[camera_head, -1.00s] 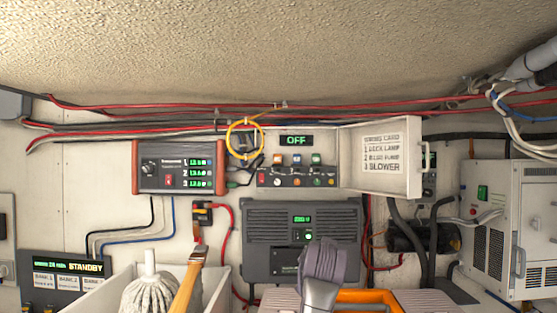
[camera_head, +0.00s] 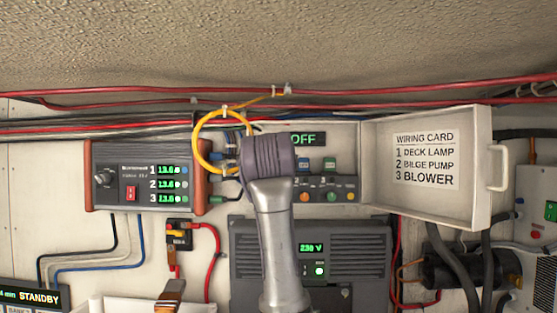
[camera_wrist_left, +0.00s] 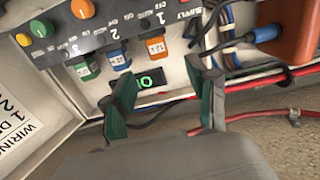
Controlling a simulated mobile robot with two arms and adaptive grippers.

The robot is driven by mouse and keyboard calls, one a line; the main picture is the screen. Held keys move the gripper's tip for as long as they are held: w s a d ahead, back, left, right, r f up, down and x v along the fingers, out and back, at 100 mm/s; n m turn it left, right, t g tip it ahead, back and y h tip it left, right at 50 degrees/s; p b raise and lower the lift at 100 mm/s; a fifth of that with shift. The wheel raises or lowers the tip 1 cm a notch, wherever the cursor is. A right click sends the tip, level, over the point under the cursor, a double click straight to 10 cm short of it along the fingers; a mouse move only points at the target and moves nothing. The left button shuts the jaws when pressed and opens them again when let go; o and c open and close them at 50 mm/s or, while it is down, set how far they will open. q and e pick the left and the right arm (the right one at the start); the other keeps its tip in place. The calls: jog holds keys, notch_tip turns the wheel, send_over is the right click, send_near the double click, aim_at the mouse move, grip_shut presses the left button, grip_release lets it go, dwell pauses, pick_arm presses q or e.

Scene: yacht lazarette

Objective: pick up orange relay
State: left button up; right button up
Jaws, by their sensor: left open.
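The orange relay (camera_wrist_left: 157,47) is plugged into the switch panel (camera_wrist_left: 105,35), at the end of a row with a blue relay (camera_wrist_left: 119,57) and a green relay (camera_wrist_left: 85,68). My left gripper (camera_wrist_left: 163,74) is open and empty in the left wrist view. Its two dark green fingers are spread either side of the relay's line, with their tips short of it. In the head view my left gripper (camera_head: 268,160) covers the orange relay; the blue relay (camera_head: 302,164) and green relay (camera_head: 330,164) show to its right. My right gripper is not in view.
A yellow cable loop (camera_head: 197,150) hangs just left of my left gripper. The open panel door (camera_head: 470,165) with a wiring card is at the right. An OFF display (camera_wrist_left: 150,83) lies between the fingers in the wrist view. Red cables (camera_head: 400,88) run above.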

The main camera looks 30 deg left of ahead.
pick_arm(q)
jog(key=p+x, duration=0.3)
jog(key=x, duration=0.3)
jog(key=shift+w+r+p, duration=0.15)
jog(key=shift+w+p, duration=0.1)
jog(key=shift+p, duration=0.1)
jog(key=p+x, duration=0.2)
jog(key=x, duration=0.1)
jog(key=shift+w+a+f, duration=0.3)
jog(key=shift+w, duration=0.05)
jog(key=shift+s+d+r, duration=0.1)
jog(key=shift+d, duration=0.1)
jog(key=c, duration=1.1)
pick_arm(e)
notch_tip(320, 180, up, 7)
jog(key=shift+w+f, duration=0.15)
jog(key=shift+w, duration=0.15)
pick_arm(q)
jog(key=shift+a+r, duration=0.1)
jog(key=shift+r, duration=0.05)
